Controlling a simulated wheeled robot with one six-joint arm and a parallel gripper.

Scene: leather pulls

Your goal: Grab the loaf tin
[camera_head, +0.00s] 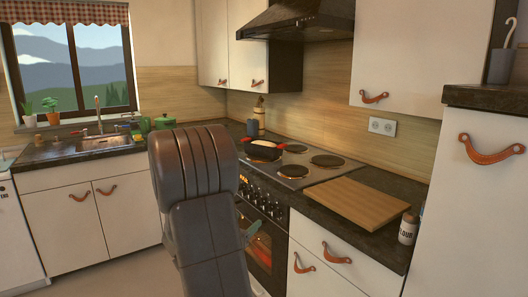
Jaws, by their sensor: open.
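What looks like the loaf tin (262,152) is a dark, oblong pan with red grips at its ends. It sits on the left part of the stove top, and something pale, like a loaf, shows at its top. My grey arm rises in the foreground, left of the tin and nearer to me. My gripper itself cannot be made out in this view. The tin's left end shows just to the right of my arm, and nothing is seen holding it.
The stove (313,175) has several dark hotplates. A wooden board (356,201) lies on the counter to its right, with a flour jar (408,228) beyond. A green pot (165,122) stands near the sink (80,146). A range hood (298,20) hangs above. Floor shows at lower left.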

